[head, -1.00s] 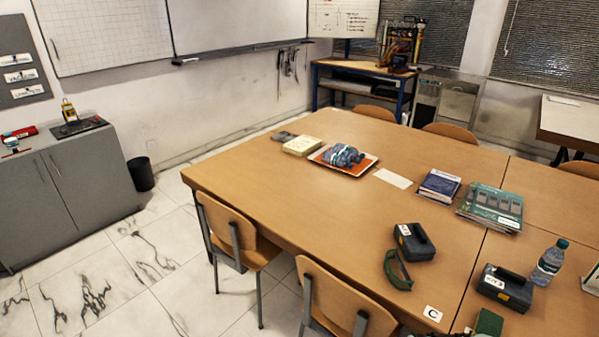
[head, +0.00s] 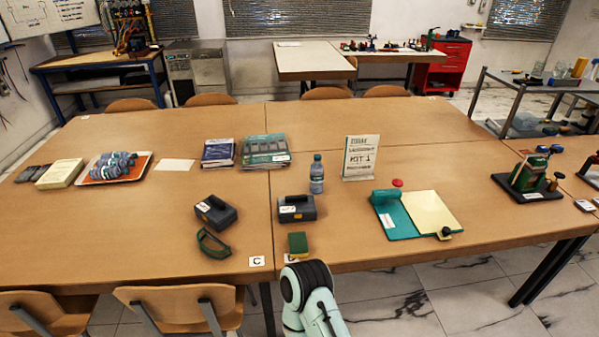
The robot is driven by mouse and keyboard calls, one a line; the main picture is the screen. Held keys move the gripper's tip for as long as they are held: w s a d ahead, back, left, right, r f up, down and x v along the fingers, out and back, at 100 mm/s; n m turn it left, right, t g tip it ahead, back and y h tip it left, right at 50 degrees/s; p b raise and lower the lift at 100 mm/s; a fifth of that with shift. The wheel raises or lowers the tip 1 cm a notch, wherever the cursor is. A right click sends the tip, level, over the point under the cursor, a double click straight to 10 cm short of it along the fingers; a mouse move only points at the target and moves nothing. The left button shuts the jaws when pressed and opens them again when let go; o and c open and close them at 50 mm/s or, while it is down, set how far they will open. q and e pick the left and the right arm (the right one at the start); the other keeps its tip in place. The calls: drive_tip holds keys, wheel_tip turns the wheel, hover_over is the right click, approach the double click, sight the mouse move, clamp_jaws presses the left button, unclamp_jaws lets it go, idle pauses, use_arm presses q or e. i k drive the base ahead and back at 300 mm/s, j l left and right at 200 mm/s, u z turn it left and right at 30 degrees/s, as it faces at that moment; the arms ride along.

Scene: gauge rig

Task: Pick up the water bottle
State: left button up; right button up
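The water bottle (head: 317,174) stands upright on the large wooden table (head: 350,235), right of the middle of the head view. It is clear with a blue label and a dark teal cap. One of my arms shows at the bottom edge, below the table's front edge and well short of the bottle. I cannot tell which arm it is, and no fingertips show. No gripper is in view, and nothing touches the bottle.
A black case (head: 297,208) sits just in front of the bottle, and a sign (head: 360,158) stands to its right. A green sponge (head: 298,243) lies near the front edge. A teal clipboard (head: 415,214) lies further right. Chairs (head: 185,305) stand at the front left.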

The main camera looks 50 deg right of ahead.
sight(316, 175)
drive_tip(key=z, duration=1.75)
drive_tip(key=l+u, duration=0.1)
drive_tip(key=u, duration=0.6)
drive_tip(key=l+u, duration=0.45)
drive_tip(key=k+l+u, duration=0.2)
drive_tip(key=l+u, duration=0.2)
